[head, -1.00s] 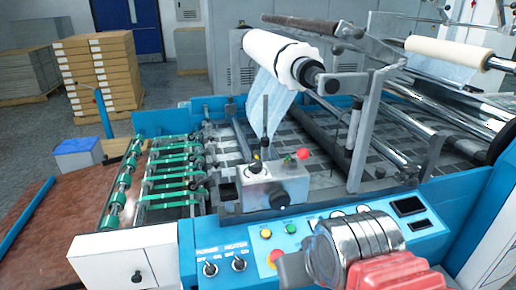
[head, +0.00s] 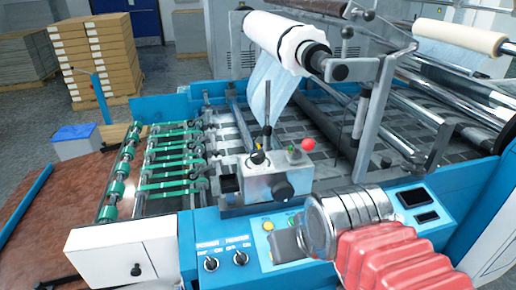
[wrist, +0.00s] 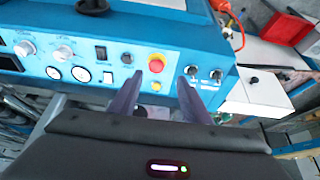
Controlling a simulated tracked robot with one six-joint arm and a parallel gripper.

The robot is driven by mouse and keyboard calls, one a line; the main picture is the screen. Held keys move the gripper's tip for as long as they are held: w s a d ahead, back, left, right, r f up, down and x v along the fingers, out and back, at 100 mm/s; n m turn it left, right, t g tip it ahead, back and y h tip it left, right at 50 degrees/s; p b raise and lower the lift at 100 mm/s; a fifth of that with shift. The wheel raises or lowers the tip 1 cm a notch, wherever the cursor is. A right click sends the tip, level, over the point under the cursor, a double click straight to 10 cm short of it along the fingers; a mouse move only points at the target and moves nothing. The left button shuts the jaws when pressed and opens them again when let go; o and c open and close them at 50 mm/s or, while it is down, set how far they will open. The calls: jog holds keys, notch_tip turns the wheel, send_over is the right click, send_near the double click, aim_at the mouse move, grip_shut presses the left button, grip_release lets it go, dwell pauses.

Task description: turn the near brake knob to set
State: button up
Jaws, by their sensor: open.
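A black round knob (head: 340,72) sits at the near end of the shaft carrying the white film roll (head: 278,40). Another black round knob (head: 283,190) is on the front of a small grey box. I cannot tell from labels which is the brake knob. My gripper (wrist: 160,78) is open and empty over the control panel (wrist: 75,55), its two fingers on either side of the red button (wrist: 156,62) in the wrist view. In the head view my gripper (head: 284,246) is low, in front of both knobs and partly hidden by my arm.
A grey bracket (head: 372,130) stands upright beside the roll. Power and heater switches (head: 211,264) are on the panel's left. Space above the panel is open.

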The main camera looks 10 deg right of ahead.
jog(key=shift+o, duration=0.7)
jog(key=w+r+n+g, duration=0.2)
jog(key=w+r+n, duration=0.4)
jog(key=w+r, duration=0.7)
jog(key=shift+w+a+r+g, duration=0.2)
jog(key=shift+w+r+g, duration=0.1)
jog(key=shift+r, duration=0.65)
notch_tip(320, 180, up, 5)
jog(key=n+g, duration=0.3)
jog(key=n, duration=0.5)
send_over(257, 154)
jog(key=shift+w+d+r, duration=0.1)
jog(key=shift+r, duration=0.1)
jog(key=shift+f, duration=0.15)
jog(key=shift+f, duration=6.8)
jog(key=shift+c, duration=0.4)
